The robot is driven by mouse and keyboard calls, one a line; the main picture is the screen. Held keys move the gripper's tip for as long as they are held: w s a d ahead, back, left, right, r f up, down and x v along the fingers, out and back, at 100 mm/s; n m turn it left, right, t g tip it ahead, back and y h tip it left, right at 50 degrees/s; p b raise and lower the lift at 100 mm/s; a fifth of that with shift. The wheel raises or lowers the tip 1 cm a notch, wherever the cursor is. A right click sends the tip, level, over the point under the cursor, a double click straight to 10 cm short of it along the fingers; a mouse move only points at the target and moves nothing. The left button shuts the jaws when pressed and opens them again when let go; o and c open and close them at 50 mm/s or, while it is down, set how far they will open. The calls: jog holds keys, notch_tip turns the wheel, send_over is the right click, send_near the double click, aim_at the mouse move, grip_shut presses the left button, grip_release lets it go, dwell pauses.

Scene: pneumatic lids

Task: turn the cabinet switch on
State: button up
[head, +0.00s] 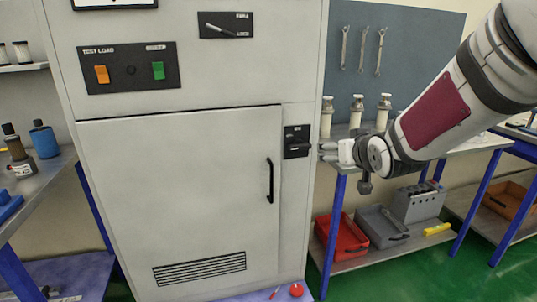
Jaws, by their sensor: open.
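The grey cabinet (190,150) stands upright in the middle of the head view, with its door shut. A small black switch box (297,142) is on the cabinet front, right of the door; its lettering is too small to read. A black panel with a tilted light lever (222,29) is at the upper right of the cabinet. A TEST LOAD panel (130,70) with an orange and a green rocker is at the upper left; which of these is the cabinet switch I cannot tell. My gripper (326,152) is open and empty, just right of the black switch box, pointing left toward it.
The door has a black vertical handle (269,180). A workbench (343,162) with bottles stands behind my gripper at right, with a red bin (343,240) and a grey bin (382,227) on its lower shelf. Another bench with bottles is at left. Green floor shows at lower right.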

aim_at(301, 148)
jog(key=w+a+f+n+t+y+b, duration=0.2)
jog(key=w+f+t+y+b, duration=0.25)
jog(key=w+f, duration=0.65)
jog(key=shift+h, duration=0.45)
jog(key=w+a, duration=0.1)
jog(key=w, duration=0.3)
jog(key=w+a, duration=0.1)
jog(key=w, duration=0.4)
jog(key=w+a+r+b, duration=0.1)
jog(key=w, duration=0.4)
jog(key=shift+w+r, duration=0.1)
jog(key=shift+w, duration=0.05)
jog(key=c, duration=0.9)
